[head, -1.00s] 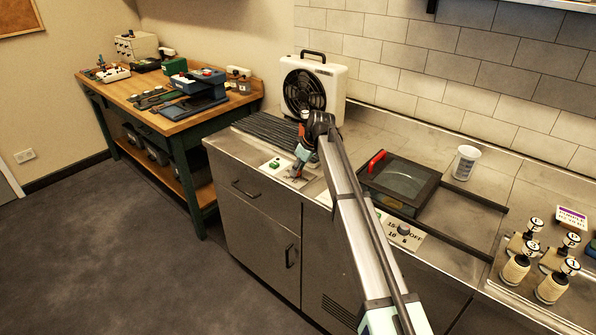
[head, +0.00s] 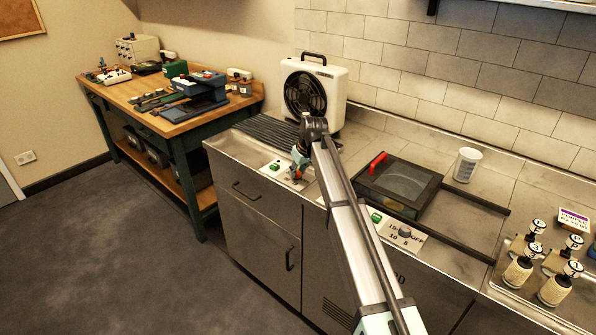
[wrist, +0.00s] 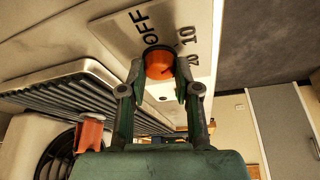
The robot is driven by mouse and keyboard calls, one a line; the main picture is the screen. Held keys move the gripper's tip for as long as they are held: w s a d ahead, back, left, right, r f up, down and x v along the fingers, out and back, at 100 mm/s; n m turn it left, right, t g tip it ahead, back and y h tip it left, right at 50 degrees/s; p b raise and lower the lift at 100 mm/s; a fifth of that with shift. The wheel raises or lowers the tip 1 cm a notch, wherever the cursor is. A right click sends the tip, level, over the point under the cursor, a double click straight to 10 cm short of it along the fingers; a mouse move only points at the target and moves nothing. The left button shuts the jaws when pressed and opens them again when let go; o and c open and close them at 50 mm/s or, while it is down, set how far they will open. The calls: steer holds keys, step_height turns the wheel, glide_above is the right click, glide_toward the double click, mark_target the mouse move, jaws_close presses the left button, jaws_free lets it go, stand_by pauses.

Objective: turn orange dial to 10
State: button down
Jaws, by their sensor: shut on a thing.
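The orange dial (wrist: 159,64) sits on a pale panel (wrist: 120,30) marked OFF, 10 and another number partly hidden by a finger. In the wrist view my gripper (wrist: 158,78) has one finger on each side of the dial and is shut on it. A dark mark shows on the lower part of the dial's face; I cannot tell exactly which label it points to. In the head view my gripper (head: 298,168) is over the left panel on the counter front, and the arm hides most of the dial there.
A green button (head: 275,166) is left of my gripper. A fan (head: 314,92) stands behind, beside a dark ribbed rack (head: 268,131). To the right are a glass-lidded box (head: 398,185) with a red handle, a second dial (head: 405,231) and a white cup (head: 467,164).

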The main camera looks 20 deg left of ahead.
steer(key=c, duration=0.8)
jaws_free()
steer(key=shift+c, duration=0.2)
steer(key=v, duration=1.2)
